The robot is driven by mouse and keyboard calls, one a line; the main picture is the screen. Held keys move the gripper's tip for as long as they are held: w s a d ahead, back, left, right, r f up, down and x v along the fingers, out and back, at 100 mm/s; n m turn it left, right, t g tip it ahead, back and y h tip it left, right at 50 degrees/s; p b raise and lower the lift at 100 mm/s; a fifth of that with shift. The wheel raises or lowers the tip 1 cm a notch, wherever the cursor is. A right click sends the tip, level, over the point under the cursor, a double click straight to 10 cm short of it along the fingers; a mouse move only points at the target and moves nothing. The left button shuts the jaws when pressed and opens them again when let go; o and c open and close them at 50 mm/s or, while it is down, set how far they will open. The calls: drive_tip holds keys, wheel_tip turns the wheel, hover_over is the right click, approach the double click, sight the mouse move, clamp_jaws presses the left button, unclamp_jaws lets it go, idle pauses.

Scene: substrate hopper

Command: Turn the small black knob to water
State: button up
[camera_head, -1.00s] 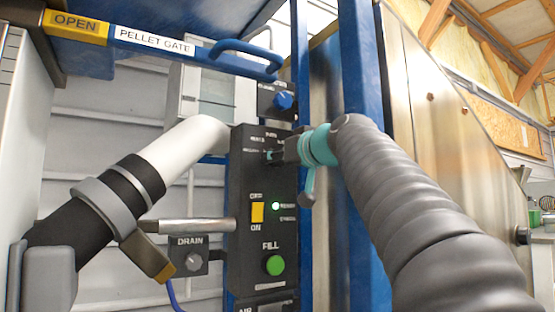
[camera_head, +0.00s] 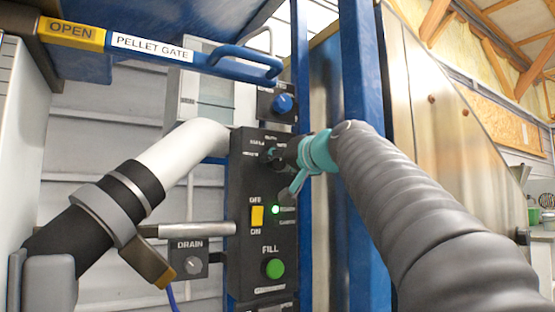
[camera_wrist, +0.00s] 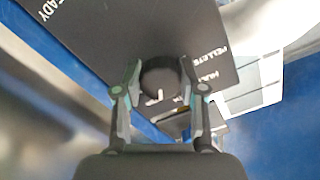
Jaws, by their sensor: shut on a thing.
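The small black knob (camera_wrist: 160,76) sits on the dark control panel (camera_wrist: 99,31), between my two fingers in the wrist view. My gripper (camera_wrist: 160,88) is shut on the knob, one finger on each side. In the head view my gripper (camera_head: 280,155) reaches the upper part of the black panel (camera_head: 242,190) from the right. It covers most of the knob and some of the labels around it. I cannot read which label the knob points to. Part of the lettering by the knob shows as "PELLETS" in the wrist view.
Below on the panel are a yellow switch (camera_head: 257,216), a lit green lamp (camera_head: 276,210) and a green FILL button (camera_head: 274,268). A blue knob (camera_head: 283,103) is above. A DRAIN knob (camera_head: 192,263) and white pipe (camera_head: 185,150) are left. A blue post (camera_head: 366,80) stands close right.

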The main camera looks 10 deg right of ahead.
drive_tip(key=shift+m+p, duration=0.3)
drive_tip(key=shift+m, duration=0.7)
drive_tip(key=o, duration=1.2)
drive_tip(key=shift+c, duration=0.2)
drive_tip(key=v, duration=1.2)
